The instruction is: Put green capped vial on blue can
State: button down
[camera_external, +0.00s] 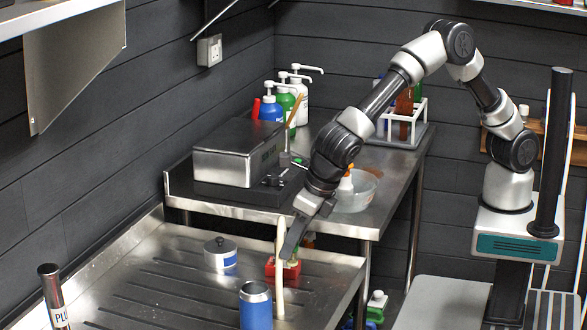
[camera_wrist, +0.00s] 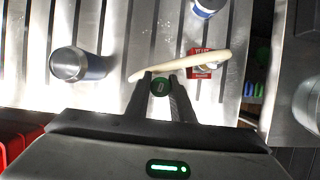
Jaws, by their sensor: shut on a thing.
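My gripper (camera_external: 288,252) hangs over the metal counter, pointing down. In the wrist view its fingers (camera_wrist: 160,77) are closed on the sides of the green capped vial (camera_wrist: 160,86). I see the vial from above, so mostly its round green cap shows. In the external view the finger and a pale stick hide most of the vial. The blue can (camera_external: 256,309) stands upright at the front of the counter, left of my gripper. In the wrist view the blue can (camera_wrist: 88,66), with a silvery top, lies left of the fingers, apart from them.
A long pale stick (camera_wrist: 190,60) crosses just beyond my fingertips; I cannot tell whether they touch. It partly covers a red yeast box (camera_wrist: 206,70). A white jar with a blue label (camera_external: 220,254) stands behind the can. A steel tube (camera_external: 52,292) stands at left.

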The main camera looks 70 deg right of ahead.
jog(key=w+a+r+n+y+p, duration=0.2)
jog(key=a+r+n+p, duration=0.4)
jog(key=a+r+p, duration=0.6)
jog(key=n+b, duration=0.1)
jog(key=b, duration=0.1)
send_over(251, 299)
jog(key=shift+g+y, duration=0.4)
jog(key=shift+f, duration=4.55)
jog(key=shift+f, duration=0.15)
jog(key=c, duration=1.5)
grip_release()
jog(key=shift+c, duration=0.2)
